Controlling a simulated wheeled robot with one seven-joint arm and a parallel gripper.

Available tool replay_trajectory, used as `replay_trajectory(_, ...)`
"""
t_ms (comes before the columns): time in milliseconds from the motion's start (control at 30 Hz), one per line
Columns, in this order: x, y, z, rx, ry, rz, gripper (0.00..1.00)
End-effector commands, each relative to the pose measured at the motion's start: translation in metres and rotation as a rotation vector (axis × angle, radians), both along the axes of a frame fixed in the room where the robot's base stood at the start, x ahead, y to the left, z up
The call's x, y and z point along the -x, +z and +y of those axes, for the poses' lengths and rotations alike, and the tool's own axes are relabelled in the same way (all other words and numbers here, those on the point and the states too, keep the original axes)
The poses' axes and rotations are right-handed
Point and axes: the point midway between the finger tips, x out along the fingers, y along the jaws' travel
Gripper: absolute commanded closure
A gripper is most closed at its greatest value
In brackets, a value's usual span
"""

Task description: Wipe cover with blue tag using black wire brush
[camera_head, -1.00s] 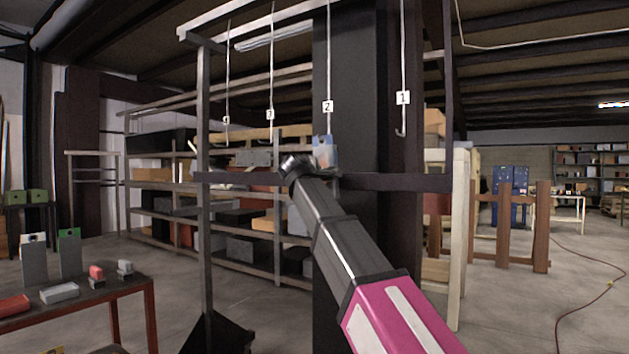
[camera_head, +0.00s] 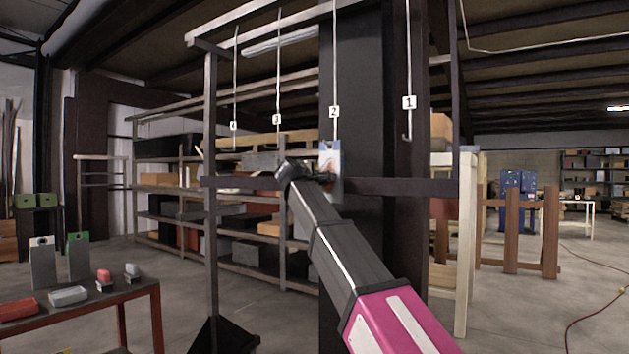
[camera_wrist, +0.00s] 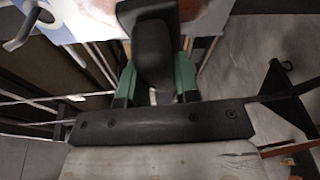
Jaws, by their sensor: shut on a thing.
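A light blue-white panel (camera_head: 335,158) with a rust-red patch hangs below the hook labelled 2.
A dark frame (camera_head: 210,200) carries numbered hooks, and its crossbar passes behind my gripper. A dark column (camera_head: 350,90) stands behind. At left, a table (camera_head: 100,297) holds a red tray (camera_head: 20,308), a grey tray (camera_head: 68,296), small blocks and two upright grey pieces. Floor at right is open.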

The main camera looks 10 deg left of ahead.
Motion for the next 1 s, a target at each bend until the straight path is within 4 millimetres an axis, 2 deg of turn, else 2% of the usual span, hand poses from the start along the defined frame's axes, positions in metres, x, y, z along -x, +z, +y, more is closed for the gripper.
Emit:
replay_trajectory(33, -0.008, 0.001, 0.005, 0.001, -0.001, 0.000, 0.96)
replay_trajectory(100, -0.011, 0.001, 0.010, 0.000, -0.001, 0.000, 1.00)
replay_trajectory(367, -0.019, 0.001, 0.024, 0.001, -0.002, 0.000, 1.00)
replay_trajectory(533, -0.019, 0.004, 0.025, 0.000, -0.002, -0.001, 1.00)
replay_trajectory(800, -0.018, 0.019, 0.026, 0.002, -0.002, -0.002, 1.00)
replay_trajectory(1000, -0.013, 0.019, 0.021, 0.001, -0.002, -0.001, 1.00)
